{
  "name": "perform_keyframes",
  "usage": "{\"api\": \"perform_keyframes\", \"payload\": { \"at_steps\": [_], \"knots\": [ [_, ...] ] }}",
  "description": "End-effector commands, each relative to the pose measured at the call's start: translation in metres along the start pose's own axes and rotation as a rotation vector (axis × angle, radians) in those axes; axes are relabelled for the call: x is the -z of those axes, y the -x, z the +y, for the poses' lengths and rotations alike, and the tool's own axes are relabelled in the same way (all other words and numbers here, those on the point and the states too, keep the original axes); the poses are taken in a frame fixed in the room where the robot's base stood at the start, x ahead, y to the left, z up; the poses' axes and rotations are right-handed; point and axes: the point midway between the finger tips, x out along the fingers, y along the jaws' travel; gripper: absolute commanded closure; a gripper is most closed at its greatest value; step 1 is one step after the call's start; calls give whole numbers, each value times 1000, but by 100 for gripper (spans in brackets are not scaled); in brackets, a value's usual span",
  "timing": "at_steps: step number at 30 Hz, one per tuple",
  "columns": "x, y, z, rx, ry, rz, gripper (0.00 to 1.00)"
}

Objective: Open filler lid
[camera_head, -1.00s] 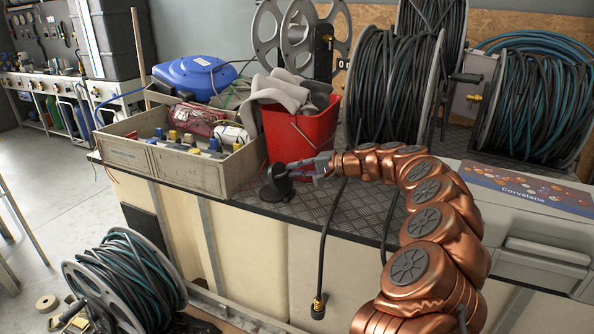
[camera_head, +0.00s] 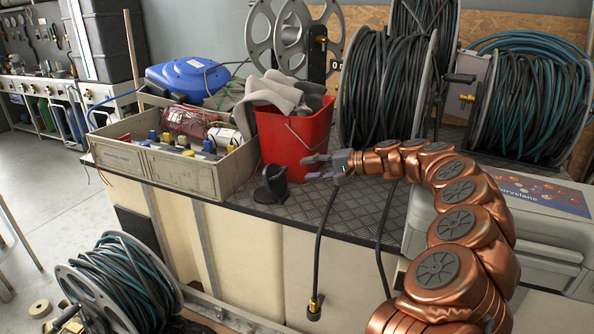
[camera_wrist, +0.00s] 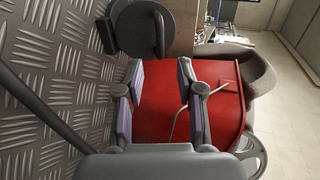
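The black filler (camera_head: 269,196) sits near the front edge of the dark tread-plate top. Its round lid (camera_head: 278,179) stands tilted up from the base. In the wrist view the lid (camera_wrist: 147,29) shows as a dark disc at the top, raised about square to the plate. My gripper (camera_head: 309,167) is to the right of the filler, apart from it, with its fingers pointing left. It also shows in the wrist view (camera_wrist: 160,82), with its two fingers spread and nothing between them.
A red bucket (camera_head: 289,137) with grey cloths stands behind the filler and my fingers. A wooden crate (camera_head: 196,172) is to the left. Large hose reels (camera_head: 385,85) stand behind my arm. A black hose (camera_head: 319,240) hangs over the front edge.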

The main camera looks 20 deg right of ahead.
Motion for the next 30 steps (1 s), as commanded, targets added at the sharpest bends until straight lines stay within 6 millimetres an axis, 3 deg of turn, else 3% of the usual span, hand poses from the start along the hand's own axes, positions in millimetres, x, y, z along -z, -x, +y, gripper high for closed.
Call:
{"api": "perform_keyframes", "payload": {
  "at_steps": [3,9,21,26,30],
  "knots": [
    [1,23,-1,2,1,4,63],
    [1,45,0,1,0,4,63],
    [0,52,0,0,-1,0,63],
    [-6,49,-4,-3,7,-12,78],
    [-35,37,-18,-25,43,-74,93]
  ]
}}
